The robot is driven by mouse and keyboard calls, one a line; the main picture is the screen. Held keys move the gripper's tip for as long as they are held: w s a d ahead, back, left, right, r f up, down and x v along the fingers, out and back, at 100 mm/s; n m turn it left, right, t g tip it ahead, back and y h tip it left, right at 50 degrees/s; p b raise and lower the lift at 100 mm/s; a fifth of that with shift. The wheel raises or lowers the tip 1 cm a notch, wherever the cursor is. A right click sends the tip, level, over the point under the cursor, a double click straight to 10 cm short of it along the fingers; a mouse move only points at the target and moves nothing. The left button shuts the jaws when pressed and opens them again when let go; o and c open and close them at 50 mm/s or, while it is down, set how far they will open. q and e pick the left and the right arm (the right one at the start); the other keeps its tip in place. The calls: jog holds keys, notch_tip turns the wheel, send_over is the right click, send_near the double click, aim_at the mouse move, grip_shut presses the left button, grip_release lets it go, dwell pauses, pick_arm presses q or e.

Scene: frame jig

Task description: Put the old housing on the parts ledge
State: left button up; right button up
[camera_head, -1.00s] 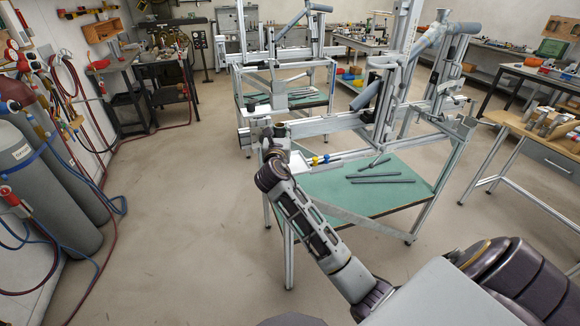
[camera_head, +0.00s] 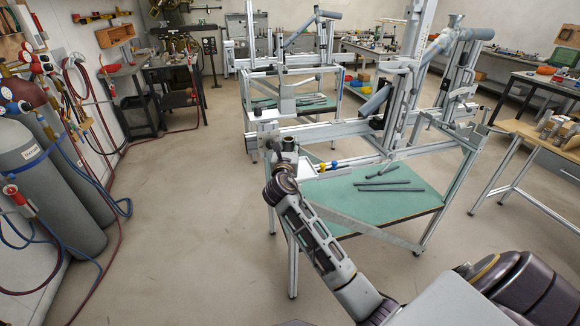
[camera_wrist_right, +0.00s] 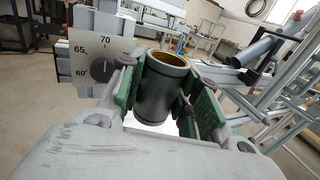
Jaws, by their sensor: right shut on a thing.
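The old housing is a dark grey, open-topped cylinder with a brassy inner rim, seen in the right wrist view (camera_wrist_right: 165,85). My right gripper (camera_wrist_right: 163,98) is shut on it, with a green-backed finger on each side. The housing stands roughly upright in the jaws. In the head view my right gripper (camera_head: 284,160) is at the left end of the near frame jig, with the housing's dark top (camera_head: 289,144) showing small. My left gripper is not in view.
The jig's long rail (camera_head: 340,129) runs right from beside the gripper, with a clamped frame tube (camera_head: 376,101) above. A scale plate (camera_wrist_right: 98,55) stands close left of the housing. Dark tubes (camera_head: 385,188) lie on the green tabletop (camera_head: 340,205). Gas bottles (camera_head: 40,190) stand far left.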

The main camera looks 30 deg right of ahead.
notch_tip(320, 180, down, 3)
jog(key=shift+r, duration=0.15)
jog(key=shift+f, duration=0.4)
jog(key=shift+f+b, duration=0.3)
jog(key=shift+b, duration=0.05)
jog(key=shift+f, duration=0.4)
jog(key=shift+f+b, duration=0.3)
jog(key=shift+f, duration=1.05)
jog(key=o, duration=0.8)
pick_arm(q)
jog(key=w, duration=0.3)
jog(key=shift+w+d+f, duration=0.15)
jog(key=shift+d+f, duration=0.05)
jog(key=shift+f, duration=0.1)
pick_arm(e)
jog(key=shift+o, duration=1.3)
